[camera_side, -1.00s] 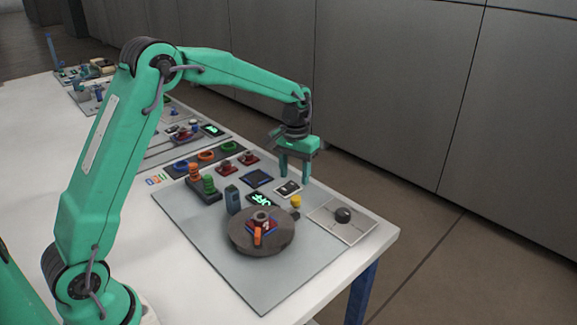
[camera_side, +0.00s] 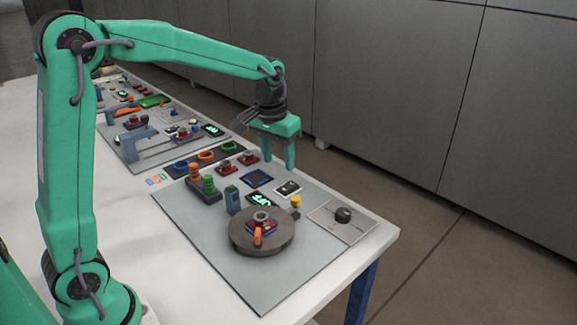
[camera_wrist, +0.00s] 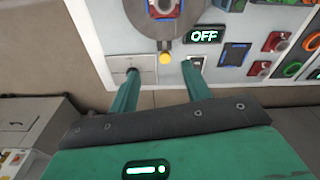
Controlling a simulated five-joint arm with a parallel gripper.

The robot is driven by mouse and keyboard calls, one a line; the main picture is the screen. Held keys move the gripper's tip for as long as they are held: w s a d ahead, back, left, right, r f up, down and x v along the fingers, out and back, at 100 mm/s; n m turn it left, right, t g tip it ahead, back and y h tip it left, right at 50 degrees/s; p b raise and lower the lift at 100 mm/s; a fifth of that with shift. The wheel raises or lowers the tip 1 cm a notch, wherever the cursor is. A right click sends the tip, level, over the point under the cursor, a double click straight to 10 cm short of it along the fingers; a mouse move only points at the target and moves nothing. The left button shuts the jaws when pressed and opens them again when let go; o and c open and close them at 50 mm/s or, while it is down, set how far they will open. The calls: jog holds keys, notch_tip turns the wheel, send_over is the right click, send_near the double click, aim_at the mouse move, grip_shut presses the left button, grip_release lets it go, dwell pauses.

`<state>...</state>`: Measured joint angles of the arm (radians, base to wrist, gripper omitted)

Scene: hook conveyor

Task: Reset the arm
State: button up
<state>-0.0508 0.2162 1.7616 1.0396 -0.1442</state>
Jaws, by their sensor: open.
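My gripper (camera_side: 278,155) is open and empty in the side view. It hangs above the far edge of the grey work board (camera_side: 215,257), with its fingers pointing down. In the wrist view my gripper (camera_wrist: 157,82) shows two green fingers spread apart with nothing between them. The fingertips appear close to the board's edge in that view, and they look clear of the parts there.
A round dark turntable (camera_side: 240,238) carries a red and blue part with an orange piece. A yellow button (camera_side: 296,201), a black knob (camera_side: 343,215) and a display (camera_wrist: 203,36) reading OFF lie nearby. Coloured rings (camera_side: 206,155) lie behind. Grey cabinets line the back.

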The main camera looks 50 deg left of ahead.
jog(key=s+d+r+m+t, duration=0.1)
jog(key=s+r+t, duration=0.1)
jog(key=s, duration=0.9)
jog(key=s+d+r+m+t, duration=0.1)
jog(key=s+r+t, duration=0.1)
jog(key=s, duration=0.9)
jog(key=shift+s+d, duration=0.15)
jog(key=shift+s, duration=0.1)
dwell(0.6)
